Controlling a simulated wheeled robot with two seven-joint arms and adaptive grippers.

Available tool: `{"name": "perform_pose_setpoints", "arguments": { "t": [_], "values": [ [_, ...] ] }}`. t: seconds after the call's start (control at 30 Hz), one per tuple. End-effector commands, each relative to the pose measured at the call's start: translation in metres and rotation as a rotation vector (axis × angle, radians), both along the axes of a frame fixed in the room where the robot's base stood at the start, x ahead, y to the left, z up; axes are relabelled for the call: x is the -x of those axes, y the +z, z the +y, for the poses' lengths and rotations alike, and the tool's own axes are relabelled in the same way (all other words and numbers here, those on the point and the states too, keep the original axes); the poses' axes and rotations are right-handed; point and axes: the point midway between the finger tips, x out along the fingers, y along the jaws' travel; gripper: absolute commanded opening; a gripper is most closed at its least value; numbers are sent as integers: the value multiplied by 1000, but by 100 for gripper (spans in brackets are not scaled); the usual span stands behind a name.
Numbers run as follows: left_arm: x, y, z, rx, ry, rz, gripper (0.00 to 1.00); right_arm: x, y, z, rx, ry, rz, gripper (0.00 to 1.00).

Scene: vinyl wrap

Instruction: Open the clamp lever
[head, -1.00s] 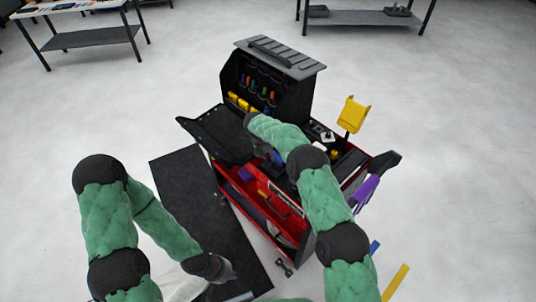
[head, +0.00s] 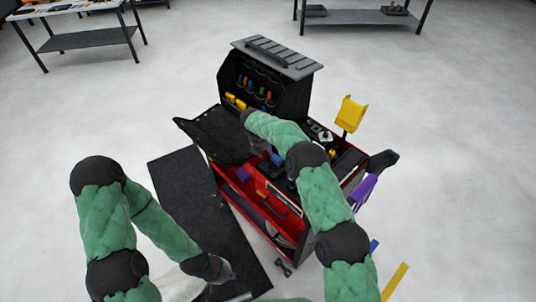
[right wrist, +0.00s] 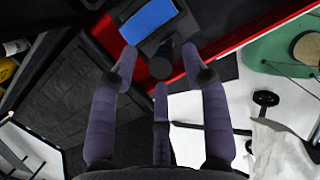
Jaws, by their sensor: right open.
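A black clamp-like part with a blue top (right wrist: 148,20) sits on the red tool cart in the right wrist view; its blue top shows small beside my right arm in the head view (head: 277,159). A short black cylindrical end (right wrist: 161,62) sticks out of this part. I cannot tell for sure which piece is the lever. My right gripper (right wrist: 162,66) is open, its purple fingers on either side of the black end; contact cannot be told. In the head view my right forearm hides much of this gripper. My left gripper (head: 222,271) is low over the dark mat, away from the clamp.
The red tool cart (head: 262,214) has an open black lid panel (head: 215,135) at left and a tool cabinet (head: 268,78) behind. A yellow holder (head: 351,113) and a purple part (head: 364,190) stand at right. The dark mat (head: 190,190) lies left; open floor surrounds it.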

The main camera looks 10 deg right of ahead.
Motion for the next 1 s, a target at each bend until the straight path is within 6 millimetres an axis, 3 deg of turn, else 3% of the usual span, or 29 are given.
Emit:
{"name": "perform_pose_setpoints", "arguments": {
  "t": [0.3,0.5,1.0],
  "values": [
    [0,0,0,0,0,0,0,10,62,15,1,0,-2,47],
    [0,0,0,0,0,0,0,14,87,21,2,-1,1,47],
    [0,0,0,0,0,0,0,16,95,23,2,-1,2,47]
  ]
}}
